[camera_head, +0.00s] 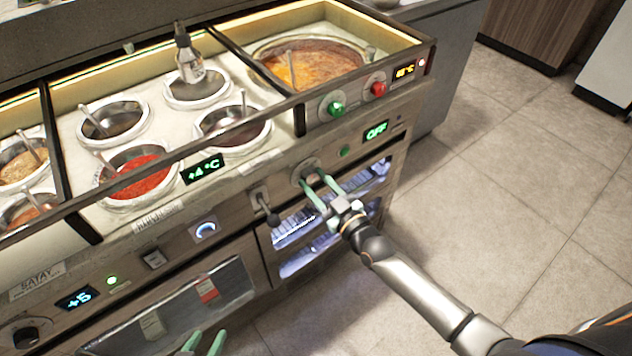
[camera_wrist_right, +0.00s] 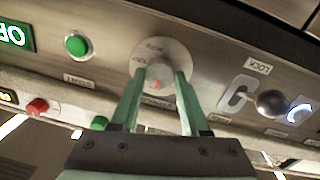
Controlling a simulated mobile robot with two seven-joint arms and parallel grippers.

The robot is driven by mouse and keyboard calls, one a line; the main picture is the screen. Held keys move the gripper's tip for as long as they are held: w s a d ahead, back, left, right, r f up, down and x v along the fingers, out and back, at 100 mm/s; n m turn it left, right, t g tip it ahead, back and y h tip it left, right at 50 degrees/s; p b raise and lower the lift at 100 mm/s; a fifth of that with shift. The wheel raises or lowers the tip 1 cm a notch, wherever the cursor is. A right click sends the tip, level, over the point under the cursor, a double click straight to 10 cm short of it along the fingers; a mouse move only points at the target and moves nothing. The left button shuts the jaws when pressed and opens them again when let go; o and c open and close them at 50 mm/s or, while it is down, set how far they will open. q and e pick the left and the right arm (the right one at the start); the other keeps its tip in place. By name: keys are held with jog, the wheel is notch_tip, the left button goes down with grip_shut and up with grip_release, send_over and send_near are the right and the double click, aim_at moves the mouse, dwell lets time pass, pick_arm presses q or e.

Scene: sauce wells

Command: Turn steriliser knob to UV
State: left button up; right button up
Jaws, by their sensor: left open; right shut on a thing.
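The steriliser knob (camera_head: 307,171) is a round metal dial on the front panel, above a blue-lit cabinet (camera_head: 300,262). The right wrist view shows the knob (camera_wrist_right: 158,72) with a red mark and small labels around its plate; I cannot read which label the mark points to. My right gripper (camera_head: 312,182) has its green fingers on either side of the knob and is shut on it, also in the right wrist view (camera_wrist_right: 158,82). The steriliser display (camera_head: 376,130) reads OFF. My left gripper (camera_head: 205,343) is open and empty at the bottom edge, away from the knob.
A ball-ended lever (camera_head: 265,208) by a LOCK label is left of the knob. A green button (camera_head: 344,151) is to its right. Green (camera_head: 336,108) and red (camera_head: 378,88) knobs sit above. Sauce wells fill the counter top. The floor (camera_head: 500,190) at right is clear.

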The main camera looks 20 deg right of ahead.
jog(key=c, duration=0.4)
grip_shut()
jog(key=shift+m+p, duration=0.35)
jog(key=shift+m, duration=0.75)
jog(key=shift+m+p, duration=0.3)
jog(key=shift+m, duration=3.4)
jog(key=shift+g, duration=0.3)
